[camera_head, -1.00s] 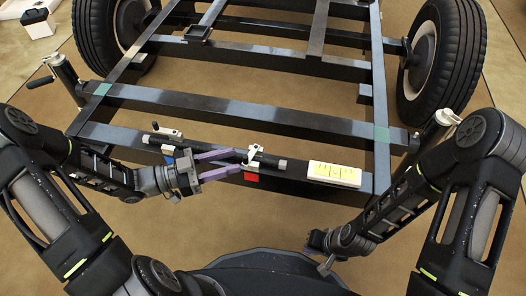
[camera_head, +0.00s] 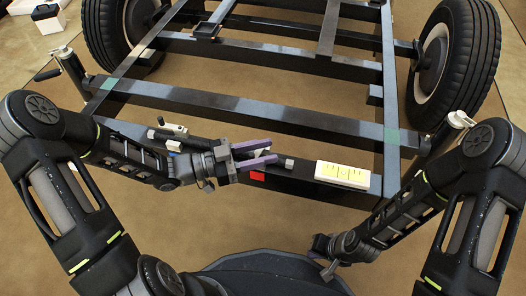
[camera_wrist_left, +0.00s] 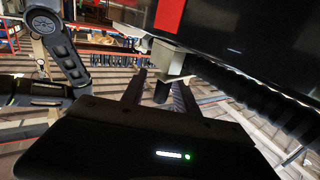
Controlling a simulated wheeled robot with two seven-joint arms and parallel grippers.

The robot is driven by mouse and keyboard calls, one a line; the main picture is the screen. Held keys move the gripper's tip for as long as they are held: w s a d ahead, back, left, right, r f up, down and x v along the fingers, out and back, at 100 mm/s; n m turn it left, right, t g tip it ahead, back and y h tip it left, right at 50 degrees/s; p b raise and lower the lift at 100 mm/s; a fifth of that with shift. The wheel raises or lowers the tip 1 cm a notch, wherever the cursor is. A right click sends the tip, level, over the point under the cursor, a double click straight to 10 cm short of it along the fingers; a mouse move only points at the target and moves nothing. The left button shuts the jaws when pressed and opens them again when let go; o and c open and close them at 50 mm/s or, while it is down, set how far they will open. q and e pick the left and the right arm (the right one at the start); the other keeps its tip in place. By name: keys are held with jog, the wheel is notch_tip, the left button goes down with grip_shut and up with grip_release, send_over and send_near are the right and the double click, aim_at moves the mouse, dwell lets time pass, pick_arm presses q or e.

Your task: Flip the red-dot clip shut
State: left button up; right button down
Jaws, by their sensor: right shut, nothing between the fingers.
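The red-dot clip (camera_head: 263,155) is a small pale piece on the dark front beam, above a red square (camera_head: 257,175). My left gripper (camera_head: 266,154) is at the clip, its two purple fingers apart on either side of it. In the left wrist view, the pale clip (camera_wrist_left: 172,62) lies between and just beyond the spread fingertips of my left gripper (camera_wrist_left: 160,82), with the red mark (camera_wrist_left: 168,15) above. I cannot tell whether the fingers touch it. The fingers partly hide the clip. My right gripper (camera_head: 322,247) is shut and empty, low near my base.
A dark rod (camera_head: 288,164) runs along the front beam. The trailer frame (camera_head: 260,112) and wheels (camera_head: 458,62) lie behind.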

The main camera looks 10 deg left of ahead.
pick_arm(q)
grip_shut()
dwell(0.4)
jog(key=shift+d+r+n+t+y, duration=0.1)
jog(key=shift+d+n+t+y, duration=0.15)
jog(key=shift+n+t+y, duration=0.6)
jog(key=shift+w+d+n+t+y, duration=0.15)
jog(key=shift+n+t+y, duration=0.2)
jog(key=shift+t, duration=0.3)
jog(key=shift+w+d+n+t+y, duration=0.1)
jog(key=shift+n+t+y, duration=0.1)
jog(key=shift+n+t, duration=0.3)
grip_release()
